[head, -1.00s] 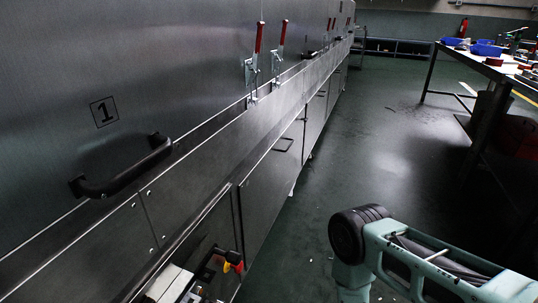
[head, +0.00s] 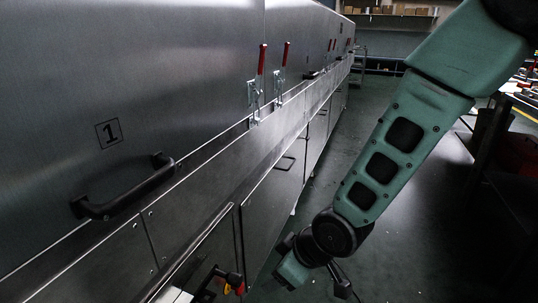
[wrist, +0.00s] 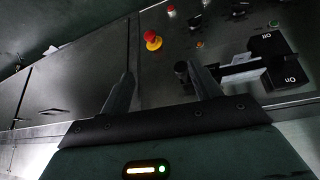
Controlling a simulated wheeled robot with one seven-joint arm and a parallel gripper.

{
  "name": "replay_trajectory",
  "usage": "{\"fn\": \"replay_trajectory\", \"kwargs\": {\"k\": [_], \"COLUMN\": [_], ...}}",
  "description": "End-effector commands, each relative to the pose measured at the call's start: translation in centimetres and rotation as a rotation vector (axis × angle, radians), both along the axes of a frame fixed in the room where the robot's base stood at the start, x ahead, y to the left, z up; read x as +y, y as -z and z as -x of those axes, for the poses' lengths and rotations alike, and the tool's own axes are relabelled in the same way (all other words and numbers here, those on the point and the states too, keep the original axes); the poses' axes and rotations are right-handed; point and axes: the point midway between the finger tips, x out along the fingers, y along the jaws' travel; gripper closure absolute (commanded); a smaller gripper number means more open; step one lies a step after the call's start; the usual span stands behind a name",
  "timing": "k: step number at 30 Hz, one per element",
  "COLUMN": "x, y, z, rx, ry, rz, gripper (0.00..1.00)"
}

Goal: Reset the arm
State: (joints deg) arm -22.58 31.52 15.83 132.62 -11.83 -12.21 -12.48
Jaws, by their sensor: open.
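My gripper (wrist: 160,92) shows in the wrist view with its two fingers spread apart and nothing between them. Behind the fingers is a dark control panel with a red and yellow emergency stop button (wrist: 152,40). To the right is a large black switch (wrist: 272,57) marked On and Off. A black knob or lever end (wrist: 181,68) appears close to the right finger; I cannot tell whether they touch. In the head view my arm reaches down from the upper right, its lower end near the machine's lower front. The fingertips are not clear there.
The long steel dryer (head: 200,75) fills the left, with a black handle (head: 128,192) by the number 1 and red-handled clamps (head: 262,60) farther along. The control box with a lever (head: 222,276) is at the bottom. Green floor (head: 372,125) is open beyond. A table stands at far right.

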Motion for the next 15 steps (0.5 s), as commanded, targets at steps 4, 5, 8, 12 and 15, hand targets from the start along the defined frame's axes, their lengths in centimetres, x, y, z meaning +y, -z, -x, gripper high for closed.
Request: {"fn": "replay_trajectory", "kwargs": {"k": [4, 5, 8, 12, 15], "x": [-3.2, -3.8, -6.0, -8.3, -9.7], "y": [-4.7, -5.5, -7.6, -9.7, -10.8], "z": [4.2, 5.2, 8.3, 12.1, 14.5], "rx": [0.103, 0.124, 0.194, 0.270, 0.316], "ry": [0.096, 0.115, 0.175, 0.241, 0.282], "rz": [0.102, 0.120, 0.180, 0.242, 0.278], "gripper": [0.37, 0.37, 0.37, 0.37, 0.37]}}
